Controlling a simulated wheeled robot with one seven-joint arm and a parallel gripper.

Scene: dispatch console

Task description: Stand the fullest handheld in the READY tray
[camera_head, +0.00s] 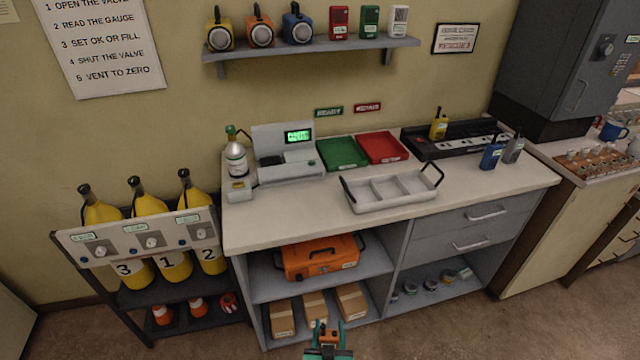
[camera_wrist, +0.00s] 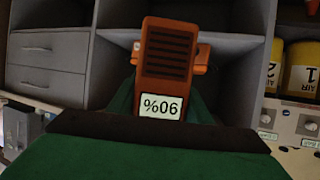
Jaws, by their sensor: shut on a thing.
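My gripper (camera_head: 327,344) is low in front of the counter and shut on an orange handheld (camera_wrist: 165,58). The handheld's label reads 90%, upside down in the wrist view. In the head view only a small orange part of it shows between the fingers. The green tray (camera_head: 343,153), under a green sign that seems to read READY, lies empty on the counter. A yellow handheld (camera_head: 438,126) stands in the black charging rack (camera_head: 425,150). A blue handheld (camera_head: 490,157) and a grey handheld (camera_head: 513,149) stand at the rack's right end. Their charge readings are too small to read.
A red tray (camera_head: 382,147) lies beside the green one. A grey divided carrier (camera_head: 392,203) with raised handles stands in front of both. A scale-like device (camera_head: 290,178) and a bottle (camera_head: 236,160) are to the left. An orange case (camera_head: 320,262) sits on the shelf below.

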